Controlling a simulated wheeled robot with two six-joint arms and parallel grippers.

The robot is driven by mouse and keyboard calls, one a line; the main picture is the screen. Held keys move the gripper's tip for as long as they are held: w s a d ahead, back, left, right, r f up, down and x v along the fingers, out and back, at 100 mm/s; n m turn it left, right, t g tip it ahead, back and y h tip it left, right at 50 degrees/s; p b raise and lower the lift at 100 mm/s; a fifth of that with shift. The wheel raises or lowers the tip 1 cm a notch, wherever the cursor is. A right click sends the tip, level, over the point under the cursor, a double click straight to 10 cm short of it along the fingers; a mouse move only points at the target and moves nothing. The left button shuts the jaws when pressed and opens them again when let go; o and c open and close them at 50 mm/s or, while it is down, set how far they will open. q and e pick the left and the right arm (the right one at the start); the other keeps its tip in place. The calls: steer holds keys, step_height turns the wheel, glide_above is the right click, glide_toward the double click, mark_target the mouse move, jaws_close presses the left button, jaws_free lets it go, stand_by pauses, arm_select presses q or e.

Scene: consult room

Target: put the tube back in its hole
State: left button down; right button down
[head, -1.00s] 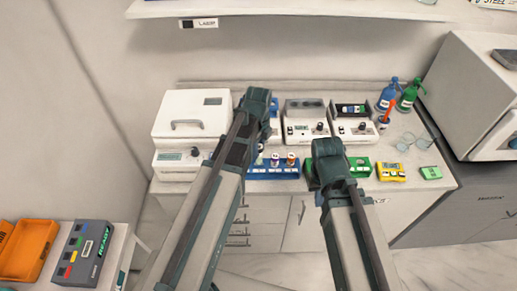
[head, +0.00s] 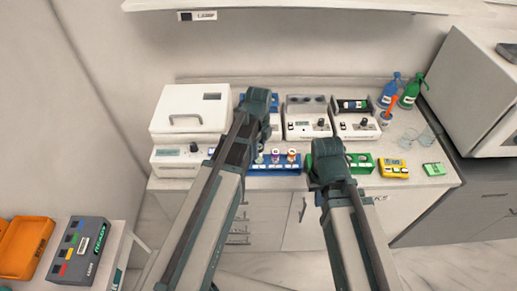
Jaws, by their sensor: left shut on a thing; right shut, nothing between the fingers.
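A blue rack (head: 287,171) stands at the front of the counter, partly hidden by my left arm. A purple-capped tube (head: 276,156) and an orange-capped tube (head: 291,156) stand upright in it. A pale top (head: 260,157) shows at its left, close to my arm. My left gripper (head: 260,124) is over the counter behind the rack; its wrist hides most of the fingers. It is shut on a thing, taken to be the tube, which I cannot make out. My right gripper (head: 326,164) is shut and empty, beside the rack's right end, in front of a green tray (head: 360,162).
A yellow device (head: 394,169), glass beakers (head: 409,138) and spray bottles (head: 410,92) stand at right. A shelf (head: 300,6) hangs above.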

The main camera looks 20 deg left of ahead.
arm_select(q)
steer(key=shift+f+b, duration=1.05)
steer(key=shift+f, duration=0.2)
steer(key=shift+c, duration=2.2)
jaws_free()
steer(key=shift+r, duration=0.1)
step_height(320, 180, up, 14)
steer(key=p, duration=1.4)
